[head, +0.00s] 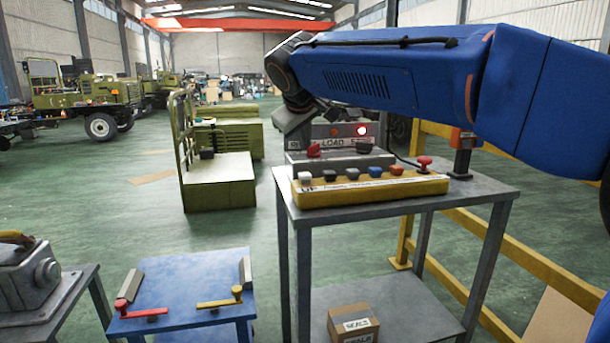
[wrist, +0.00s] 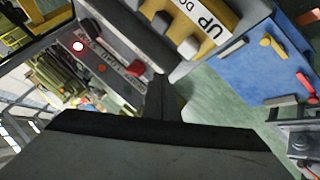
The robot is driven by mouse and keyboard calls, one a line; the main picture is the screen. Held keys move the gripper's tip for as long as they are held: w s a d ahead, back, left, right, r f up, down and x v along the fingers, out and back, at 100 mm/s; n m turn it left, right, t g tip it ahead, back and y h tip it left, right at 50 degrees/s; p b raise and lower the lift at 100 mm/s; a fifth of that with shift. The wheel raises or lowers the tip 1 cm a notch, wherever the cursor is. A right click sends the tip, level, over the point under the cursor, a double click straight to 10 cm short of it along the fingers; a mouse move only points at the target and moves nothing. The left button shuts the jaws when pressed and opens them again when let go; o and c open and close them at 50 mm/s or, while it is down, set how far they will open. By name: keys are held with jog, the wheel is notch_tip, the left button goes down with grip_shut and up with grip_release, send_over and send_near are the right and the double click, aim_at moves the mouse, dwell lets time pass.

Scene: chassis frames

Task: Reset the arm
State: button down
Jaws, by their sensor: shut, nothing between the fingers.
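My blue arm reaches in from the right in the head view, above the grey metal table (head: 410,203). My gripper (head: 290,124) is at its far end, over the back left of the table, beside the grey control box (head: 340,160) marked LOAD. In the wrist view my gripper (wrist: 160,92) is shut and empty, its narrow dark fingers together. The control box, with a lit red lamp (head: 362,130) and a red knob (head: 313,150), shows there too. I cannot tell whether the fingers touch anything.
A yellow button box (head: 400,188) lies along the table's front, with several coloured buttons and a red mushroom button (head: 424,162). A blue table (head: 190,285) with red and yellow levers stands lower left. A cardboard box (head: 352,323) sits on the lower shelf. Yellow rails (head: 490,255) run at right.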

dwell(0.4)
jog(key=s+d+f+m+g, duration=0.1)
jog(key=s+d+f+m, duration=0.1)
jog(key=s+d+f, duration=0.65)
jog(key=s+d+f+m+g, duration=0.2)
jog(key=s+d+f, duration=0.2)
jog(key=s+d, duration=0.85)
jog(key=s+d+f+m, duration=0.2)
jog(key=s+d+f, duration=0.3)
jog(key=s+f, duration=0.3)
jog(key=s+d+f+m+g, duration=0.1)
jog(key=s+d+f+m, duration=0.1)
jog(key=s+d+f, duration=0.4)
jog(key=s+f, duration=0.3)
jog(key=f, duration=0.1)
jog(key=shift+s+d+f+m, duration=0.25)
jog(key=shift+f+m, duration=0.05)
jog(key=shift+f, duration=0.1)
